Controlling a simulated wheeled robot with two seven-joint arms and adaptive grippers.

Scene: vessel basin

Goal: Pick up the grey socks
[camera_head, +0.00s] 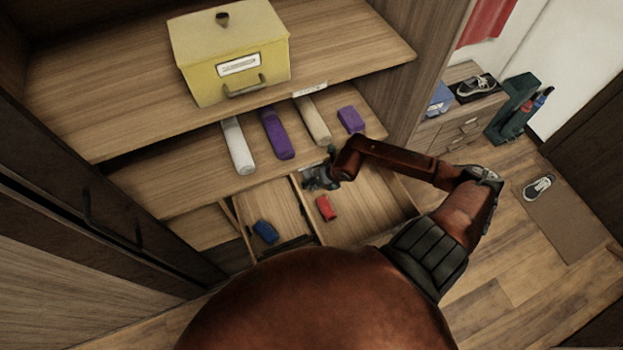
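My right arm reaches in from the right, and its gripper (318,180) is at the back of the open drawer (365,208), near the shelf's front edge. The gripper is small and dark, and I cannot tell whether its fingers are open or hold anything. I see no thing that is clearly grey socks; some may be hidden by the gripper. A red bundle (326,208) lies in the drawer just below the gripper. A blue bundle (265,231) lies in the drawer's left compartment. My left gripper is not in view.
The shelf above the drawer holds a white roll (238,146), a purple roll (277,134), a beige roll (313,120) and a small purple bundle (351,119). A yellow box (230,50) stands on the upper shelf. Cabinet doors (90,230) are at left.

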